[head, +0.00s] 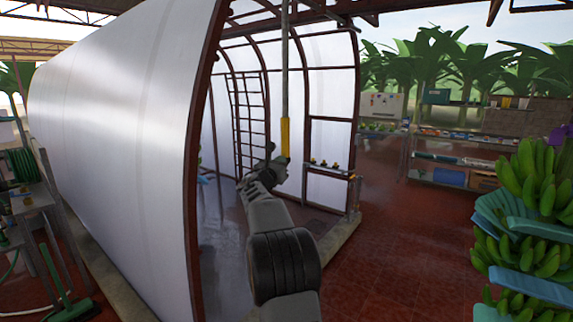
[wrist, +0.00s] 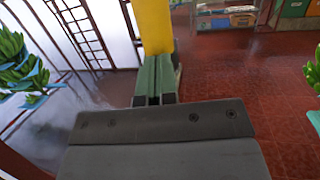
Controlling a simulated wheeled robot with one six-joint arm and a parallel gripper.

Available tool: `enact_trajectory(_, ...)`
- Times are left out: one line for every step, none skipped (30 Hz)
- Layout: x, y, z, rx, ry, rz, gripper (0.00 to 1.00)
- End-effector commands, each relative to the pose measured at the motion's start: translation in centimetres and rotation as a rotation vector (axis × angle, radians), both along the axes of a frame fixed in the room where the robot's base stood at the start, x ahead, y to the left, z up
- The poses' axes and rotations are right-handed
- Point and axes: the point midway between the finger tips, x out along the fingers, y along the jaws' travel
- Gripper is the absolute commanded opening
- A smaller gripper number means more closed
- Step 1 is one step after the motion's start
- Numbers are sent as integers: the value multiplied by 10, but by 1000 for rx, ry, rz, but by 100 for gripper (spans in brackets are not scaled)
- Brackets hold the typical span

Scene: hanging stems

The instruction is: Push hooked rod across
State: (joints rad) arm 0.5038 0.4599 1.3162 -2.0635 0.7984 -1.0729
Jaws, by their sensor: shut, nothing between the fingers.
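The hooked rod (head: 285,100) hangs nearly upright in the head view, with a thin grey shaft and a yellow lower part (head: 285,137). Its upper end and hook are not clear to me. My gripper (head: 272,155) is at the rod's yellow lower end. In the wrist view my gripper's green-grey fingers (wrist: 155,62) are shut together, and the yellow part (wrist: 156,25) stands right in front of their tips. I cannot tell whether they touch. Nothing shows held between the fingers.
A white-walled tunnel frame (head: 130,110) fills the left, with a ladder-like rack (head: 250,110) inside. Hanging banana bunches (head: 530,190) with blue sheets are at the right. A shelf (head: 450,170) stands at the back right. Red floor (head: 390,260) is clear between.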

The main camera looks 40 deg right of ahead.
Motion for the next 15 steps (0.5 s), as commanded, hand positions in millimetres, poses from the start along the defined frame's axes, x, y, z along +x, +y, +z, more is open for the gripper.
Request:
enact_trajectory(0,-1,3,-3,-2,1,0)
enact_trajectory(-1,-1,3,-4,-3,0,0)
enact_trajectory(-1,-1,3,-4,-3,-1,0)
enact_trajectory(-1,-2,3,-5,-2,-1,0)
enact_trajectory(-2,-2,3,-5,-2,-2,0)
enact_trajectory(-2,-3,3,-4,-2,-3,0)
enact_trajectory(-2,-3,4,-5,-3,-4,0)
enact_trajectory(-3,-3,3,-5,-3,-4,0)
enact_trajectory(-3,-2,3,-5,-3,-4,0)
enact_trajectory(-3,0,2,-6,-4,-4,0)
enact_trajectory(-4,2,2,-6,-4,-4,0)
enact_trajectory(-5,5,0,-6,-4,-3,0)
enact_trajectory(-5,8,-2,-5,-5,-3,0)
enact_trajectory(-7,12,-3,-5,-4,-2,0)
enact_trajectory(-8,18,-5,-5,-6,-1,0)
